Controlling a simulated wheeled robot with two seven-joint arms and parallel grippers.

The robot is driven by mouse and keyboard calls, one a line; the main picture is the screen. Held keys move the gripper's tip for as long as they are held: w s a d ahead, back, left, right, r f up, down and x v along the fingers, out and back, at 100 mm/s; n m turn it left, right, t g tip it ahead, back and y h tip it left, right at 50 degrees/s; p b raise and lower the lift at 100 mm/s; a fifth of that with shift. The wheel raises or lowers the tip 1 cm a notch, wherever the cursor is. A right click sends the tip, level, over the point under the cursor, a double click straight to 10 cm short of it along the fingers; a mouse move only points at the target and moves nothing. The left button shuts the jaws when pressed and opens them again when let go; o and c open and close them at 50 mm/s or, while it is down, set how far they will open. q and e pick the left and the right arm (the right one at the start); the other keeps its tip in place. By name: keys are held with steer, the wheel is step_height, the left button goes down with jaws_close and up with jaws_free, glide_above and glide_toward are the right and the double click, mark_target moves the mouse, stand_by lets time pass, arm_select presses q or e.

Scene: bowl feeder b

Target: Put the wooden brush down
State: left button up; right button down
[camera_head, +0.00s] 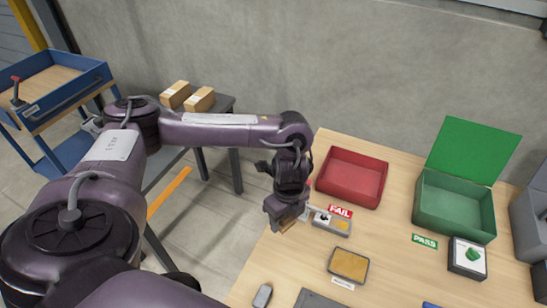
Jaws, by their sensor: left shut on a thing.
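My left gripper (287,216) is at the left edge of the wooden table (390,232), pointing down. It is shut on a small tan-brown thing (289,227), which looks like the wooden brush. Most of the brush is hidden by the gripper, and I cannot tell whether it touches the table. My right gripper is not in view.
Right of the gripper is a grey box with a yellow patch (332,223). Behind it are a red bin (352,178) and an open green box (455,207). A tan-filled tray (348,264) and a green-button box (468,258) stand nearer. Free tabletop lies between them.

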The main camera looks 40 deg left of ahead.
arm_select(q)
steer(key=b, duration=0.7)
glide_above(281, 257)
step_height(281, 257, down, 15)
steer(key=shift+r, duration=0.2)
steer(key=shift+f, duration=2.65)
steer(key=shift+f+b, duration=0.1)
steer(key=shift+b, duration=0.2)
steer(key=o, duration=1.1)
steer(key=r+p, duration=0.1)
steer(key=r, duration=0.5)
steer(key=r+p, duration=0.2)
steer(key=r, duration=0.4)
steer(key=shift+w+d+r+p, duration=0.15)
steer(key=shift+d+p, duration=0.05)
steer(key=shift+p, duration=0.1)
